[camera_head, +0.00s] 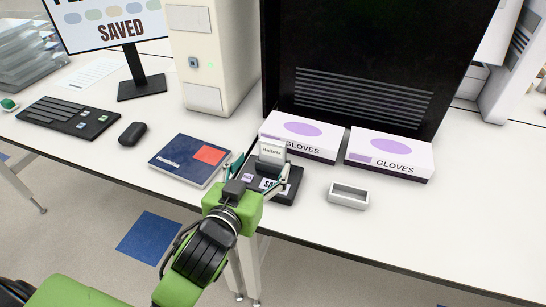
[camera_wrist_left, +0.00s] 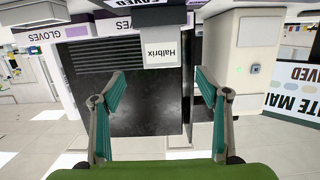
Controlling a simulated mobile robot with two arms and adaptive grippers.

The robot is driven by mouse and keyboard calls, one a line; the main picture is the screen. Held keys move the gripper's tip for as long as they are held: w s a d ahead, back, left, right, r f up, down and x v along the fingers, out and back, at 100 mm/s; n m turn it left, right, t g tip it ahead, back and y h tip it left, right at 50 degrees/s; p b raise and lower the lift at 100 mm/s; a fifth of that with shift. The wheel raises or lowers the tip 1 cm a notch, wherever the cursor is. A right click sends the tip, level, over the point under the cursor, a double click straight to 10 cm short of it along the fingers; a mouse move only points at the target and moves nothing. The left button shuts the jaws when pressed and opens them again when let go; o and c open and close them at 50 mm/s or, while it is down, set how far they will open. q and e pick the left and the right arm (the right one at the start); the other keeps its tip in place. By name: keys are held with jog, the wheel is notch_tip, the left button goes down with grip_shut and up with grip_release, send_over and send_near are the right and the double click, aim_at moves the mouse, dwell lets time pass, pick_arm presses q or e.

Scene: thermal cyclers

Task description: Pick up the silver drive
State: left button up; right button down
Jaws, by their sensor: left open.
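The silver drive (camera_head: 272,152) is a small light block with a "Halbrix" label. It stands upright in a black dock (camera_head: 290,196) near the front edge of the table. It also shows in the left wrist view (camera_wrist_left: 162,48), where the picture is upside down, beyond the fingertips and between their lines. My left gripper (camera_head: 260,172) is open, with its green-padded fingers apart and pointing toward the drive. In the left wrist view nothing is between the fingers (camera_wrist_left: 160,88). My arm hides part of the dock. My right gripper is not in view.
A small white open tray (camera_head: 348,204) stands right of the dock. Two glove boxes (camera_head: 300,138) stand behind, before a large black cabinet (camera_head: 365,60). A blue notebook (camera_head: 180,163), mouse (camera_head: 132,133) and keyboard (camera_head: 68,117) lie left. The table's front right is clear.

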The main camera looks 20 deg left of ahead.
aim_at(272, 146)
pick_arm(q)
jog(key=w, duration=0.3)
jog(key=shift+w+f, duration=0.15)
jog(key=shift+w, duration=0.05)
jog(key=shift+w+f+p, duration=0.15)
jog(key=shift+w+p, duration=0.15)
jog(key=shift+w, duration=0.4)
jog(key=w, duration=0.1)
jog(key=w+p, duration=0.1)
jog(key=w, duration=0.2)
jog(key=shift+w+f+p, duration=0.15)
jog(key=shift+f+p, duration=0.15)
jog(key=shift+p, duration=0.1)
jog(key=shift+w+f, duration=0.1)
jog(key=shift+w, duration=0.1)
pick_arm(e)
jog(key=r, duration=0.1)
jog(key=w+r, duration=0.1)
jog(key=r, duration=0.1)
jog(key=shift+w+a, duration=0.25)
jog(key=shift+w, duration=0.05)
pick_arm(q)
jog(key=shift+c, duration=0.4)
jog(key=c, duration=1.2)
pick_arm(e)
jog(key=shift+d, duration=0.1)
